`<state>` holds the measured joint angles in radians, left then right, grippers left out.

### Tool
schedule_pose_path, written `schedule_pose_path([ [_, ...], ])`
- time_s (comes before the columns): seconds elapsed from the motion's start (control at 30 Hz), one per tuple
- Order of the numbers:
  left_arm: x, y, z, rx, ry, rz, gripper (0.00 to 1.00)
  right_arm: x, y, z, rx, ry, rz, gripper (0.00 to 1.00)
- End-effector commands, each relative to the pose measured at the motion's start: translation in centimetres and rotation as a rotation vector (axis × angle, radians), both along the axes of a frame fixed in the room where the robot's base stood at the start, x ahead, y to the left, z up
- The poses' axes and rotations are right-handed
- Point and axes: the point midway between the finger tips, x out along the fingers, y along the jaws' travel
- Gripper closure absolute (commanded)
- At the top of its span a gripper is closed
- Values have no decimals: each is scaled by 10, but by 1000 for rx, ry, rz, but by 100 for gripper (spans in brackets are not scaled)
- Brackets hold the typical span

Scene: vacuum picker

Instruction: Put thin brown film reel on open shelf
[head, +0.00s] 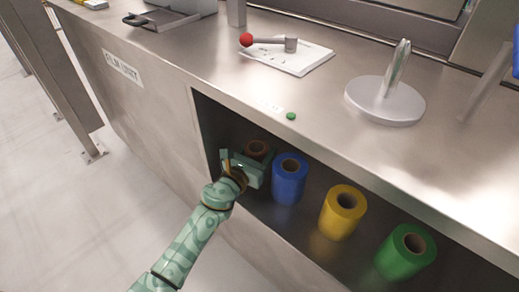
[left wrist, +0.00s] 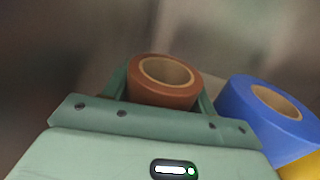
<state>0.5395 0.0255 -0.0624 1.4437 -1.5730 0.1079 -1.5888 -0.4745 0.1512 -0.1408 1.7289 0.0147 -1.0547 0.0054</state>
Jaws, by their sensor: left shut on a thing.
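The thin brown film reel (head: 257,149) is inside the open shelf (head: 207,122) under the metal counter, at its left end. It is upright, with its hollow core facing up. My left gripper (head: 248,164) reaches into the shelf and is shut on the reel. In the left wrist view the brown reel (left wrist: 164,82) sits between the two green fingers. Its lower part is hidden behind the gripper body, so I cannot tell whether it touches the shelf floor. My right gripper is not in view.
Right of the brown reel stand a blue reel (head: 289,179), a yellow reel (head: 342,212) and a green reel (head: 406,252) on the shelf. The blue one is close beside my gripper. The counter (head: 200,62) above overhangs them and holds a red-knobbed lever (head: 268,41) and a round stand (head: 385,103).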

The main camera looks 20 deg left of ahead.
Motion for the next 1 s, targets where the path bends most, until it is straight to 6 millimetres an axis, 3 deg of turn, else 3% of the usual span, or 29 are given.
schedule_pose_path([
  [0.03,0,0,0,0,0,0,38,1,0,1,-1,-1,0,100],
  [0.1,0,0,0,0,0,0,21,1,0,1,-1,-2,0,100],
  [0.47,0,0,3,0,-1,0,21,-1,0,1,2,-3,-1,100],
  [0.77,-64,10,2,2,2,0,21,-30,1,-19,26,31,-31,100],
  [1.0,-108,16,0,0,3,0,21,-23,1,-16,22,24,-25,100],
])
